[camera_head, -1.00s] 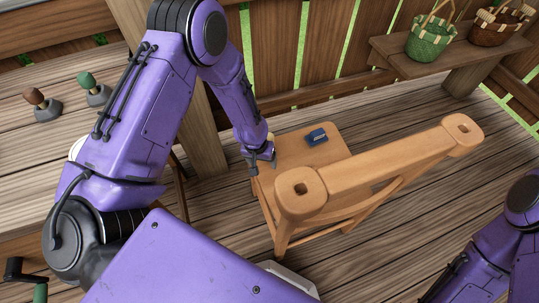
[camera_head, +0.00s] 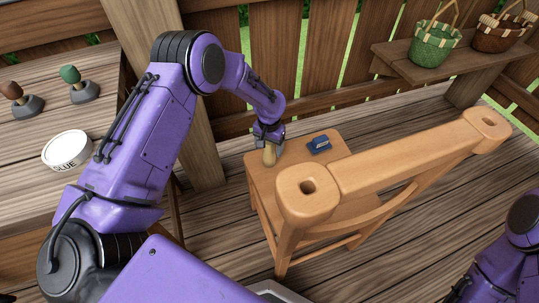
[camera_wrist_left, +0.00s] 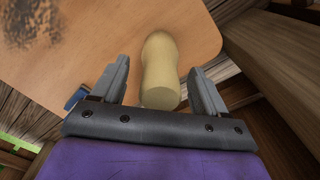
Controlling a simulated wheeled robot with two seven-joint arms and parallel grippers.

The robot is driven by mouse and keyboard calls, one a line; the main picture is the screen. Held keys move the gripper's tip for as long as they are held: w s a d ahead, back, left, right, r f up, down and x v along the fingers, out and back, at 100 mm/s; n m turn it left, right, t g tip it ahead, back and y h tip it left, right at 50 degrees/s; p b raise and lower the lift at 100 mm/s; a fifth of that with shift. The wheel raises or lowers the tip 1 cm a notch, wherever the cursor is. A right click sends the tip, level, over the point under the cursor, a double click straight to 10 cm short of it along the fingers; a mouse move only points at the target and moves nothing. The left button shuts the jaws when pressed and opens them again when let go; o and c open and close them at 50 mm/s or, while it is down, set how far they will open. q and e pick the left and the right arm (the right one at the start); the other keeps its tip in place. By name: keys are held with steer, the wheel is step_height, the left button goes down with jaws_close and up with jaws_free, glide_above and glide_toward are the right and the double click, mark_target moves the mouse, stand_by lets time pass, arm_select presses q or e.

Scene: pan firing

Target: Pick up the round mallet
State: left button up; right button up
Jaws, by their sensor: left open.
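The round mallet (camera_head: 269,155) is a pale wooden piece at the left edge of the chair's seat. Only a rounded, tan part of it shows in the head view. In the left wrist view the mallet (camera_wrist_left: 160,72) lies between the two fingers, its near end close to the gripper's palm. My left gripper (camera_head: 268,143) is at the mallet, and its fingers (camera_wrist_left: 160,85) are apart, with a gap on each side of the wood. My right gripper is out of the frames; only part of the purple right arm shows at the lower right.
A wooden chair (camera_head: 262,172) carries a small blue box (camera_head: 319,145) beside the mallet; its backrest rises in front. A white glue tub (camera_head: 67,150) stands on the left table. Green (camera_head: 431,45) and brown (camera_head: 497,35) baskets stand on a bench by the fence.

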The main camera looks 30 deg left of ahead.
arm_select(q)
steer(key=shift+f, duration=0.45)
jaws_close()
steer(key=shift+r, duration=0.1)
steer(key=shift+r, duration=0.45)
steer(key=s+d+r+p, duration=0.2)
steer(key=s+d+r, duration=0.1)
steer(key=s+r, duration=0.9)
steer(key=shift+s+d+p, duration=0.3)
steer(key=shift+s+d, duration=0.05)
steer(key=shift+s, duration=0.45)
